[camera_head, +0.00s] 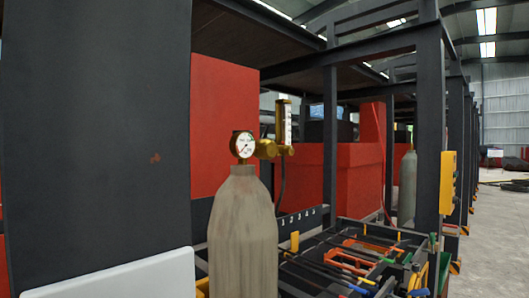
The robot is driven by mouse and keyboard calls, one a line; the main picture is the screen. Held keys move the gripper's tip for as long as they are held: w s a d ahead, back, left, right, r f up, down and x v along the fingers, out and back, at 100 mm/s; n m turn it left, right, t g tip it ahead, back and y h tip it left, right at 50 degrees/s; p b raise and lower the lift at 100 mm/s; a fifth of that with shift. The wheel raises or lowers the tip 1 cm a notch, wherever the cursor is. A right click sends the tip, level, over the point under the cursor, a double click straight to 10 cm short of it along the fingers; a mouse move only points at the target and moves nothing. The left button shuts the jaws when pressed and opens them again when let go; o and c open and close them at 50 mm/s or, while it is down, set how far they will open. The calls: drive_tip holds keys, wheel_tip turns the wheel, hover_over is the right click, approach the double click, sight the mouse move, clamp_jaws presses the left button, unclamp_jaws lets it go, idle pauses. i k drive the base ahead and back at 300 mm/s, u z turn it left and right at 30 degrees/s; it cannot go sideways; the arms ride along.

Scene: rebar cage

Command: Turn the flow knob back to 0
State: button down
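A grey gas cylinder (242,235) stands upright in the middle of the head view. On its top is a brass regulator (265,149) with a round white dial gauge (243,144) facing me. To the right of the gauge, a clear upright flow tube (284,122) with a scale rises from the brass fitting. A small brass part (285,150) at the base of the tube may be the flow knob, but its setting is too small to read. A dark hose hangs below it. My gripper is not in view.
A wide dark upright panel (97,130) fills the left. Right of the cylinder lies a rack of tools (345,262). Dark steel posts (427,130), a yellow box (447,182) and a second cylinder (407,185) stand beyond. Open floor (500,240) lies at far right.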

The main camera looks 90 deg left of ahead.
sight(288, 150)
drive_tip(key=u, duration=3.15)
drive_tip(key=k, duration=0.4)
drive_tip(key=z, duration=1)
drive_tip(key=i, duration=1)
drive_tip(key=u, duration=0.55)
